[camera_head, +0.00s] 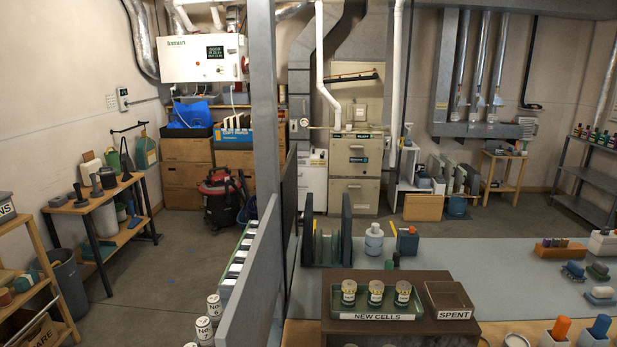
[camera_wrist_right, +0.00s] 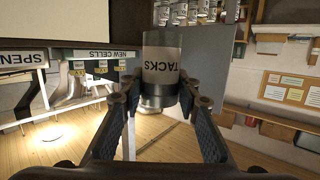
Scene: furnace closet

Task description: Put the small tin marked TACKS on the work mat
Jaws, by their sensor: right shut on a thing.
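The small tin marked TACKS (camera_wrist_right: 161,62) shows in the right wrist view, its label upside down in the picture. My right gripper (camera_wrist_right: 163,101) is shut on it, with one finger on each side of its lower end in the picture. The tin is held clear of the wooden floor or surface behind it. In the head view a flat blue-grey covering (camera_head: 465,283) lies on the bench; it may be the work mat, but I cannot be sure. Neither gripper nor the tin shows in the head view. My left gripper is not in view.
A brown stand (camera_head: 400,335) on the bench carries a green NEW CELLS tray (camera_head: 340,313) with three cans and a SPENT tray (camera_head: 453,314). A grey post and panel (camera_head: 250,285) stand to the left. Bottles and a dark rack (camera_head: 346,230) are behind.

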